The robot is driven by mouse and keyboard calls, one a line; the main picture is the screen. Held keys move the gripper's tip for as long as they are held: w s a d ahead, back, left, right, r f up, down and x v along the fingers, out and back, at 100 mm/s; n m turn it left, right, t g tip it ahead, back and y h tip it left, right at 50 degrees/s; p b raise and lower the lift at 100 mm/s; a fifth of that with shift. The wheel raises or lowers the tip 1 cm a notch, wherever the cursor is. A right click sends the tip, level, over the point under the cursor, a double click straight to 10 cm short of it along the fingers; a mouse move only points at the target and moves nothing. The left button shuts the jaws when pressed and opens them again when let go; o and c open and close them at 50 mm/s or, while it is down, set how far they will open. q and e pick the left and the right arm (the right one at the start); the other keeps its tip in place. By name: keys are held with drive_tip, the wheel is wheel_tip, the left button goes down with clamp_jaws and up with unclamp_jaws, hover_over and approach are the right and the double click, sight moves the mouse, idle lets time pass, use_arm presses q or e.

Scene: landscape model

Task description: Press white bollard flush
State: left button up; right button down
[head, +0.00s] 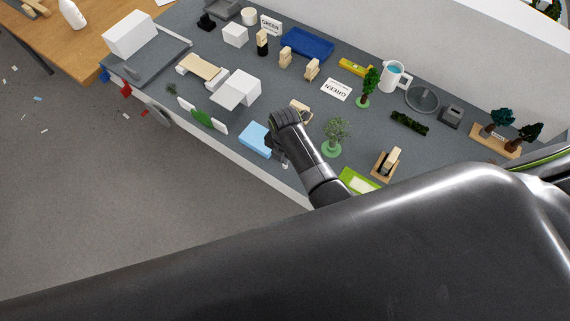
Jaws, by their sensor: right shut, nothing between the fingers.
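My right gripper (282,159) is at the near edge of the grey bench, pointing down just right of a light blue block (256,139). Its dark wrist hides most of the fingers, which are shut with nothing between them. A tiny whitish piece (285,166) shows right at the fingertips. It may be the white bollard, but it is too small and too covered to tell whether it stands flush or whether the fingers touch it. My left gripper is not in view.
A round-based model tree (333,138) and a lime green tray (358,181) stand close right of my right arm. A wooden piece (300,110) lies behind the wrist. White blocks (240,87) and a blue tray (307,44) stand farther back. My own dark arm covers the lower right.

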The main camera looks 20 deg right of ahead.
drive_tip(key=shift+f, duration=0.2)
drive_tip(key=shift+f+b, duration=0.4)
drive_tip(key=shift+f, duration=0.3)
drive_tip(key=shift+s+f+b, duration=0.1)
drive_tip(key=shift+f+b, duration=0.4)
drive_tip(key=shift+f, duration=0.2)
wheel_tip(320, 180, up, 3)
drive_tip(key=p, duration=0.3)
drive_tip(key=shift+r+p, duration=0.2)
drive_tip(key=shift+p, duration=0.15)
drive_tip(key=shift+r, duration=2.4)
